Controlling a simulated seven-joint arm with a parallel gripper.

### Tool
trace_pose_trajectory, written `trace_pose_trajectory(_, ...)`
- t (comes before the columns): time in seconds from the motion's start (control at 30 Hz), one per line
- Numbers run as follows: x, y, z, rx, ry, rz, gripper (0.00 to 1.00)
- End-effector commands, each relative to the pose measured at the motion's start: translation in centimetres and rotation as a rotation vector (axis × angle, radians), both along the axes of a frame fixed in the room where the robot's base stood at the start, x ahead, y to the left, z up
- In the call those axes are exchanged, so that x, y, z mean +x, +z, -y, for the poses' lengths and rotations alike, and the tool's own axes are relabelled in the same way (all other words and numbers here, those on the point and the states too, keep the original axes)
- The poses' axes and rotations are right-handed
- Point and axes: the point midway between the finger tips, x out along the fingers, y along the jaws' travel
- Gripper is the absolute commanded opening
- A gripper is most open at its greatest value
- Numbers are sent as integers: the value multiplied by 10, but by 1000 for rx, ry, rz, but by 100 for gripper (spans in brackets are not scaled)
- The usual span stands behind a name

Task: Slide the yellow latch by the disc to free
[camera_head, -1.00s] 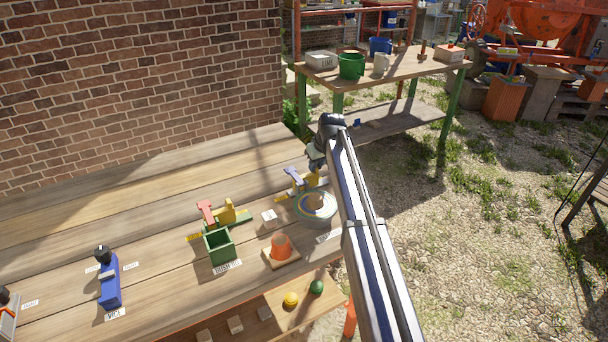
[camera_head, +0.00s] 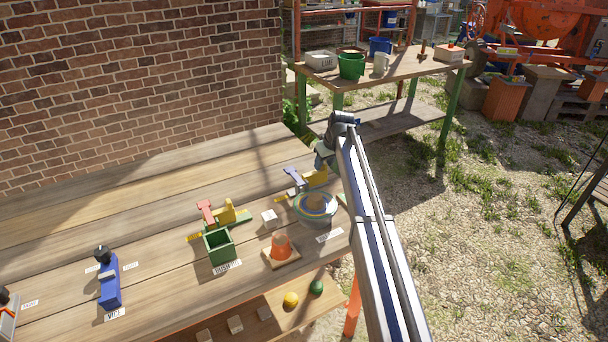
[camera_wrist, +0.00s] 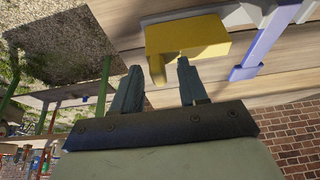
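The yellow latch (camera_head: 318,177) stands on the bench by the round, ringed disc (camera_head: 316,204), next to a blue-purple lever (camera_head: 295,177). My gripper (camera_head: 322,160) is just behind the latch and partly hidden by my arm. In the wrist view the yellow latch (camera_wrist: 188,36) is a block with a small downward tab. My two grey-teal fingers (camera_wrist: 159,82) are apart, and the tab shows in the gap between their tips. I cannot tell whether either finger touches it. The blue-purple lever (camera_wrist: 262,45) is to the right there.
A second yellow latch (camera_head: 226,213) with a red lever (camera_head: 206,211) stands by a green box (camera_head: 219,246). The bench's rear left is clear.

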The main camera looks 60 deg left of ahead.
Motion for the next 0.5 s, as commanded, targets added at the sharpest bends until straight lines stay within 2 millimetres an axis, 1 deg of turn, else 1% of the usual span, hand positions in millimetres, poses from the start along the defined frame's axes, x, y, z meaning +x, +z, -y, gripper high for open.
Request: trace_pose_trajectory(0.5, 0, 4, 1, 2, 0, 1, 43)
